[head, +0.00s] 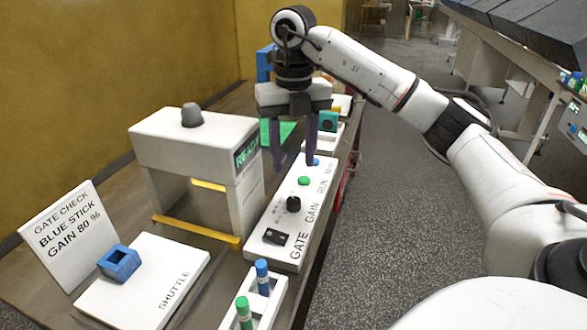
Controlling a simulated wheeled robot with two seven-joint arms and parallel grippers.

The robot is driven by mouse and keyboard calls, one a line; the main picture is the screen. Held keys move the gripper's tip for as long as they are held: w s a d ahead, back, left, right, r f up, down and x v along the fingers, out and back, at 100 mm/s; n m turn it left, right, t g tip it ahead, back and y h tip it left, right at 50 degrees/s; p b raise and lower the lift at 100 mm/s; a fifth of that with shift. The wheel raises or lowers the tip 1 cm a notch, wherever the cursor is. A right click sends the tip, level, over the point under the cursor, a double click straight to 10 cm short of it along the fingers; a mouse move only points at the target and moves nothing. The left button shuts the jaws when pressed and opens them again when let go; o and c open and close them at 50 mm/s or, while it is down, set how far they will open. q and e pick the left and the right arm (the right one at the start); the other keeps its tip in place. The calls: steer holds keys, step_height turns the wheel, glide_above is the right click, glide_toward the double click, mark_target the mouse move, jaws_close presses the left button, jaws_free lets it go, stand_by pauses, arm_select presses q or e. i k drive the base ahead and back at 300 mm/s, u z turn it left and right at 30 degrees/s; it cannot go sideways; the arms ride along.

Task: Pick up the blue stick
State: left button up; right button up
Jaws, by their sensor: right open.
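The blue stick (262,277) stands upright in a white holder (265,312) at the bottom middle of the head view, behind a green stick (244,312). My right gripper (292,160) is open and empty, pointing down over the far part of the control panel. It is well beyond the blue stick and apart from it. My left gripper is not in view.
A white control panel (262,238) with a knob, switch and buttons lies beyond the holder. A white gate (195,140) reading READY stands to its left. A white shuttle plate (150,290) carries a blue square block (119,262). A sign (65,232) stands far left.

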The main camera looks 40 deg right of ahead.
mark_target(262, 269)
steer(key=k, duration=1)
